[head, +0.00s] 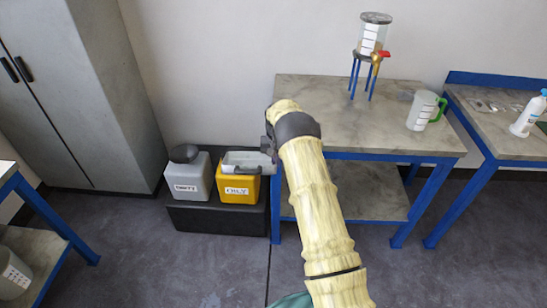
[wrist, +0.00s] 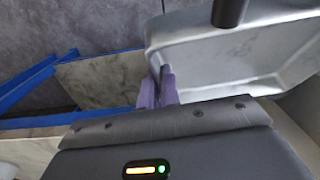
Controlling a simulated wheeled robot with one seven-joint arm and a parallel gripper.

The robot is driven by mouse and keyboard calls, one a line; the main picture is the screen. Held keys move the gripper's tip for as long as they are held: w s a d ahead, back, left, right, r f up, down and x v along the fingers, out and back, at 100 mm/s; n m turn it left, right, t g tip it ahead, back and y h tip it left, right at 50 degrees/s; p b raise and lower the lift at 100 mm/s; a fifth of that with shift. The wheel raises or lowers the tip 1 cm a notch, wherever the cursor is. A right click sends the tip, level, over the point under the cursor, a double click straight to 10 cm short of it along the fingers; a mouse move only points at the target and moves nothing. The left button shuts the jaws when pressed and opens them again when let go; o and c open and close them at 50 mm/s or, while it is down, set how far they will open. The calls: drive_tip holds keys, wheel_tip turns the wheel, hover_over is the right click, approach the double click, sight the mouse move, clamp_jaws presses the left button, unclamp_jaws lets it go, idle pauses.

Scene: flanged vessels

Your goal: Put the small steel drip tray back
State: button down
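The small steel drip tray (head: 248,160) is a shallow grey pan held over the yellow container in the head view. It fills the upper right of the wrist view (wrist: 235,55), looking empty where I see it. My gripper (head: 270,148) is at its right end. In the wrist view the purple fingers (wrist: 159,88) are close together on the tray's near left edge. A clear flanged vessel (head: 372,38) with a red-handled tap stands on blue legs on the middle bench. The bench top under the tap looks bare.
The yellow container (head: 238,188) and a grey container (head: 189,178) stand on a black box (head: 215,215). The middle bench (head: 320,95) has free room left of the vessel. A green-handled jug (head: 424,110) stands at its right. A bottle (head: 528,115) stands on the right bench.

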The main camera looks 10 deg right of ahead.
drive_tip(key=s+d+f+n+b, duration=0.1)
drive_tip(key=s+f+b, duration=0.5)
drive_tip(key=f+b, duration=0.3)
drive_tip(key=s+d+f+n+b, duration=0.1)
drive_tip(key=s+f+b, duration=0.6)
drive_tip(key=f, duration=0.7)
drive_tip(key=shift+d+n+b, duration=0.25)
drive_tip(key=shift+n+b, duration=0.05)
drive_tip(key=shift+b, duration=0.65)
drive_tip(key=shift+w+f, duration=0.1)
